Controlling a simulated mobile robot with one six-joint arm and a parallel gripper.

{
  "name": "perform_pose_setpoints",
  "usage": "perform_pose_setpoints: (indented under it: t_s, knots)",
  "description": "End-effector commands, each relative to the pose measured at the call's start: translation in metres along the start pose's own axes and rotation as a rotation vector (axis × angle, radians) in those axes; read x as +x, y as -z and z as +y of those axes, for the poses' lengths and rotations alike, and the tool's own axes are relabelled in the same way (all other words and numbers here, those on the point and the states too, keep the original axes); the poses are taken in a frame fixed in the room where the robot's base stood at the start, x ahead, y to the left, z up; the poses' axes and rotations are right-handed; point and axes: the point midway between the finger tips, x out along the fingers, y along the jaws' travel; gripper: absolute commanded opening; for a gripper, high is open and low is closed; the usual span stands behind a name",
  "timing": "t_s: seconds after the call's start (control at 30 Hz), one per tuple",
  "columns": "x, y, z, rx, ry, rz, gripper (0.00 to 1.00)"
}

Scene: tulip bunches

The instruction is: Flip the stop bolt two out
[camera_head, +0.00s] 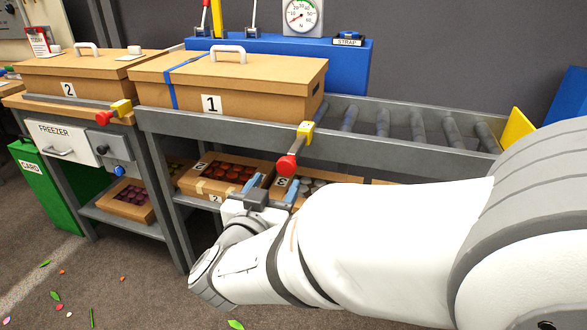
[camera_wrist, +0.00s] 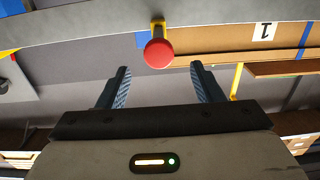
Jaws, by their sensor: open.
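Two yellow stop bolts with red knobs show in the head view. The left bolt (camera_head: 119,108) is on the front edge by box 2 (camera_head: 75,75). The right bolt (camera_head: 305,133) is on the front rail at the right end of box 1 (camera_head: 240,98). My gripper (camera_head: 273,188) is open and empty, just below the right bolt's red knob (camera_head: 288,164). In the wrist view the red knob (camera_wrist: 158,54) lies ahead, about midway between the two blue fingertips (camera_wrist: 160,72); I see no contact. I see no number on either bolt.
A grey roller track (camera_head: 400,125) runs right of box 1 to a yellow plate (camera_head: 517,130). Open cartons (camera_head: 225,177) sit on the shelf below, close to my gripper. A freezer unit (camera_head: 70,142) and a green bin (camera_head: 50,195) stand at left.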

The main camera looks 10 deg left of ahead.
Motion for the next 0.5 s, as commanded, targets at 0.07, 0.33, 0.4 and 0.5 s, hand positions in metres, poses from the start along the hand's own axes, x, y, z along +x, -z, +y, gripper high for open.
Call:
perform_pose_setpoints:
  t_s: [0.07,0.33,0.4,0.5]
  knots:
    - [0.003,-0.003,0.000,-0.005,-0.012,0.007,0.60]
    - [0.044,-0.002,0.002,-0.003,-0.016,0.007,0.60]
    - [0.055,-0.002,0.002,-0.003,-0.016,0.008,0.60]
    - [0.066,-0.001,0.002,-0.003,-0.015,0.007,0.60]
